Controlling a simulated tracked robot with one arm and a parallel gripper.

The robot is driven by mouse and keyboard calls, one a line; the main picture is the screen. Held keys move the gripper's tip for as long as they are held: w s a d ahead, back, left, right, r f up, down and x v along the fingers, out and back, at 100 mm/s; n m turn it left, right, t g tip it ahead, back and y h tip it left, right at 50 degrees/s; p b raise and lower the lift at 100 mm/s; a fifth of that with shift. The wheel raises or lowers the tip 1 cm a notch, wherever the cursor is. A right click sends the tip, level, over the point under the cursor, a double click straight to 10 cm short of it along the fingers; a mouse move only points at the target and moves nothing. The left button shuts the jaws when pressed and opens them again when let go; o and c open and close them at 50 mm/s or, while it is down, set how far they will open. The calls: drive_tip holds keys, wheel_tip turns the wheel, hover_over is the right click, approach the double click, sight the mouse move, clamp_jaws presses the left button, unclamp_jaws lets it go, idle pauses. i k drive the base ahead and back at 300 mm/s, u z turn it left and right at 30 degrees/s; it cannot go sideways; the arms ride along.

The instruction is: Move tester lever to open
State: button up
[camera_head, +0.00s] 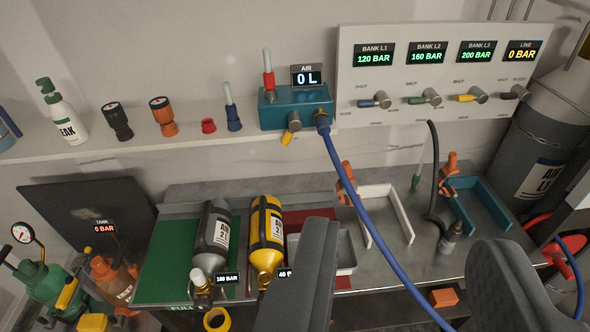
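The tester appears to be the teal box (284,108) on the wall ledge, with an AIR display reading 0 L (306,77). A small yellow lever (287,138) hangs down at an angle from a round metal valve knob on its front. No object is held between the fingers.
A panel (440,70) right of the box has several coloured valves and pressure displays. Two cylinders, grey (212,240) and yellow (265,235), lie on the bench below. The blue hose crosses the view between my fingers. A black hose (438,180) hangs at the right.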

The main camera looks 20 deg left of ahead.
sight(294, 118)
drive_tip(key=z, duration=0.2)
drive_tip(key=i, duration=1)
drive_tip(key=u, duration=0.2)
